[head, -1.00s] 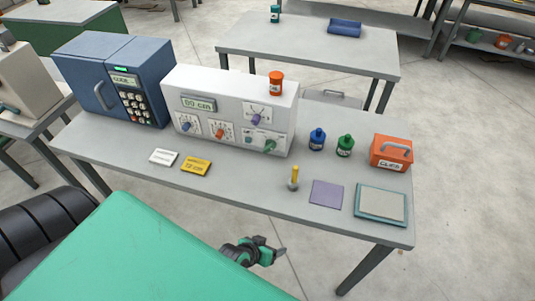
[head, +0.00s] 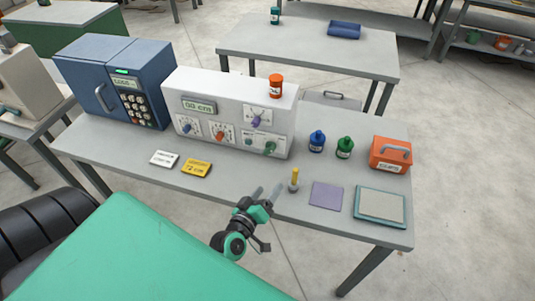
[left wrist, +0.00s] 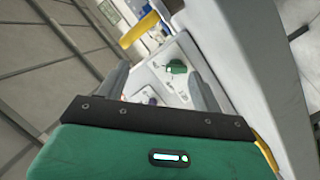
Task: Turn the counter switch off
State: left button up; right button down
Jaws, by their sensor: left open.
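The white winder box (head: 232,110) stands on the grey table, with a small display and blue, red, purple and green knobs on its front. The green knob (head: 269,147) is at the lower right of that front, beside a small control (head: 248,140). I cannot read which one is the counter switch. My left gripper (head: 268,191) is open and empty over the table's front edge, below and apart from the box, fingers pointing towards it. In the left wrist view a green knob (left wrist: 176,67) on a pale panel shows between the fingers (left wrist: 160,80). My right gripper is out of view.
A short yellow-topped stick (head: 294,180) stands just right of my left fingers. White (head: 164,158) and yellow (head: 196,168) tags lie left. Blue (head: 317,141) and green (head: 345,147) bottles and an orange box (head: 390,153) stand right. An orange jar (head: 275,85) sits on the winder box.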

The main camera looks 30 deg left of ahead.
aim_at(268, 153)
pick_arm(q)
jog(key=a+n+y, duration=0.4)
jog(key=shift+f+t, duration=0.3)
jog(key=shift+f, duration=0.1)
jog(key=p+x, duration=0.3)
jog(key=x, duration=1)
jog(key=shift+w+a, duration=0.1)
jog(key=shift+w, duration=0.25)
jog(key=c, duration=1)
